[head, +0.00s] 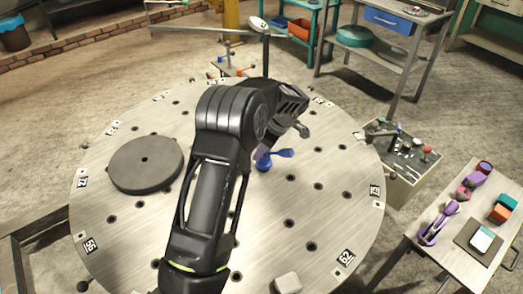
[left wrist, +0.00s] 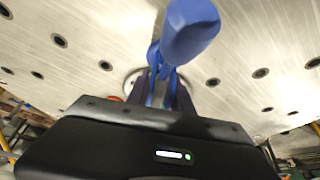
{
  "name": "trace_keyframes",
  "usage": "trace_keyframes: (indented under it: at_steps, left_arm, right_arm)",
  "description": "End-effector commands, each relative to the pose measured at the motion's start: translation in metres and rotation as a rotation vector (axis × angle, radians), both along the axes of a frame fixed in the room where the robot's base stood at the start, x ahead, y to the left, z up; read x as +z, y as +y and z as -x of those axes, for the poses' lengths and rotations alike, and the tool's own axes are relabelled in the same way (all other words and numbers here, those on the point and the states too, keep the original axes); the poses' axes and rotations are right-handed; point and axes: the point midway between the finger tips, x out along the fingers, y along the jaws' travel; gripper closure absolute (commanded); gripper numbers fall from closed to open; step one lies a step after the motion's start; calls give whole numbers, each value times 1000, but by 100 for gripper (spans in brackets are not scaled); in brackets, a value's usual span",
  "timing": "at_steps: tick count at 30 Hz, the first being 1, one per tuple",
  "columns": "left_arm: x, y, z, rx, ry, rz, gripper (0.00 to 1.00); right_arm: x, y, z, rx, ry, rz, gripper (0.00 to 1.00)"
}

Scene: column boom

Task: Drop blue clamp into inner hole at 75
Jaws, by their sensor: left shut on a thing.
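The blue clamp (head: 264,160) is at the middle of the round metal table (head: 330,205), with its handle pointing right. My left gripper (left wrist: 163,92) is shut on the blue clamp (left wrist: 190,32), which stands between its fingers in the left wrist view. In the head view the fingers are mostly hidden behind my arm. The table is pierced with rings of dark holes, one of them an open hole (head: 289,223). A number plate (head: 375,191) sits at the right rim, too small to read surely. Whether the clamp touches a hole is hidden.
A grey disc (head: 145,164) lies on the table's left part. A pale block (head: 288,283) sits at the front. A tool box (head: 403,165) and a side table (head: 470,235) with coloured items stand to the right. The table's right part is mostly clear.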

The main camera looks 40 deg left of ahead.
Motion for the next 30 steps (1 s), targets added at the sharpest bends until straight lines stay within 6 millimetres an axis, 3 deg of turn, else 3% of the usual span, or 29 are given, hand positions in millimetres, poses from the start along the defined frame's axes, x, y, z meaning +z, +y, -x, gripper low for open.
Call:
trace_keyframes:
  at_steps: [30]
  left_arm:
    - [-29,0,-1,-1,-3,0,100]
  right_arm:
    - [-28,0,0,0,0,0,31]
